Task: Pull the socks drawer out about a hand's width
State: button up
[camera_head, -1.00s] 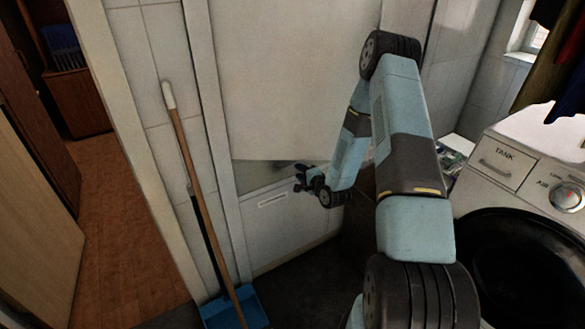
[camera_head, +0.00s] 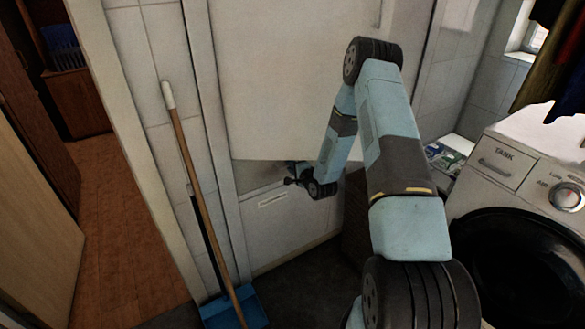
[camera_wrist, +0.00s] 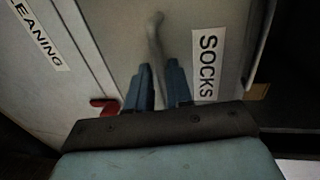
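In the wrist view, a pale grey drawer front carries a white SOCKS label (camera_wrist: 207,65). Its grey bar handle (camera_wrist: 155,35) stands left of the label and runs down between my fingers. My gripper (camera_wrist: 160,68) has its two blue fingers close on either side of the handle, seemingly shut on it; their contact is partly hidden. In the head view my gripper (camera_head: 291,179) is small and dark, at the low part of the white cabinet, below the large white panel (camera_head: 290,80). The socks drawer front is hard to make out there, and I cannot tell how far out it stands.
A panel with a cut-off label (camera_wrist: 38,35) and a red piece (camera_wrist: 104,107) lie left of the drawer. A broom (camera_head: 190,160) and blue dustpan (camera_head: 240,306) stand left of the cabinet. The washing machine (camera_head: 515,190) is at right.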

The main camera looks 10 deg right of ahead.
grip_shut()
jog(key=shift+s+d+f, duration=0.1)
jog(key=shift+s, duration=0.05)
dwell(0.9)
